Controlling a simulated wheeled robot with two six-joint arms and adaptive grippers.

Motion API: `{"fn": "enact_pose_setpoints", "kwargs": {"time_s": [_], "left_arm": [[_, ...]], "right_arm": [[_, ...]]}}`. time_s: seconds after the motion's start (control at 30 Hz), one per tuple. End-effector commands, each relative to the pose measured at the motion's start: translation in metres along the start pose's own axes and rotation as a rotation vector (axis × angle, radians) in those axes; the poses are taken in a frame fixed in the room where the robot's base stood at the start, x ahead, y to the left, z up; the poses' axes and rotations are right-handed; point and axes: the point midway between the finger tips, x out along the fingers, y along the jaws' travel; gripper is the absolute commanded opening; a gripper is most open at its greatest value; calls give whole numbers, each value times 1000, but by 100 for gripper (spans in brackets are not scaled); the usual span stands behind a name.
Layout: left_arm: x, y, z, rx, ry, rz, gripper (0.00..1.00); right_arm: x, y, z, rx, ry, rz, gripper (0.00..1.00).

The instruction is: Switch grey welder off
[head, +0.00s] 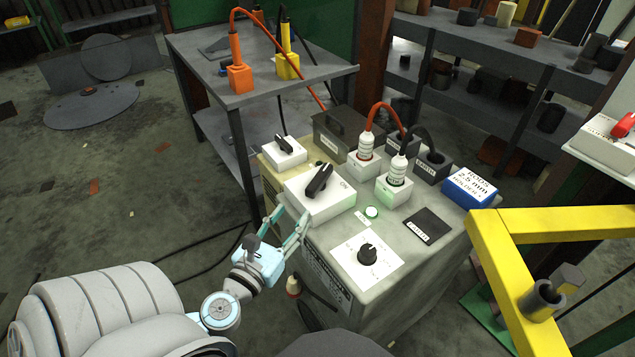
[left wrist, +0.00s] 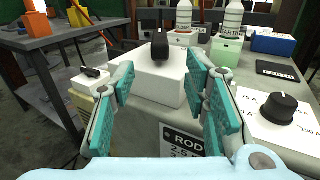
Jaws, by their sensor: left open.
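The grey welder (head: 400,268) stands in the middle of the head view. A white switch box (head: 328,204) with a black rotary handle (head: 319,180) sits on its near left top corner, with "ON" printed beside the handle. A green lamp (head: 371,211) on the welder top is lit. My left gripper (head: 290,224) is open and empty, just in front of the switch box. In the left wrist view, the switch box (left wrist: 158,82) and its handle (left wrist: 160,47) show beyond and between the open fingers (left wrist: 160,68). My right gripper is not in view.
A smaller white switch (head: 284,153) stands behind left. The welder top also holds a dial (head: 367,254) and cable plugs (head: 397,170). A blue box (head: 470,190) and a yellow frame (head: 500,265) are at right. A metal table (head: 300,78) stands behind.

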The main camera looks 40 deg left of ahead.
Motion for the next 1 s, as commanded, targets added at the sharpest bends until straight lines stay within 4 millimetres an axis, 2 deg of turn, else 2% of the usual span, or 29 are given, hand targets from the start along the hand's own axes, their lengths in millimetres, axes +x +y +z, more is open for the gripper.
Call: {"fn": "enact_pose_setpoints", "kwargs": {"time_s": [0.3,0.5,0.7,0.93,0.97,1.0], "left_arm": [[73,-1,4,-8,-2,0,42],[112,-1,1,-10,0,-1,42],[128,-2,0,-10,2,-2,42],[129,-2,0,-10,3,-2,42],[129,-2,0,-10,3,-2,40],[129,-2,0,-10,3,-2,34]], "right_arm": [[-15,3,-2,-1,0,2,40],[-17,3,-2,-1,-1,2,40],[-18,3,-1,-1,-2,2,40],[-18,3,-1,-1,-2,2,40],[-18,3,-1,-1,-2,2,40],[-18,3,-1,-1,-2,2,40]]}}
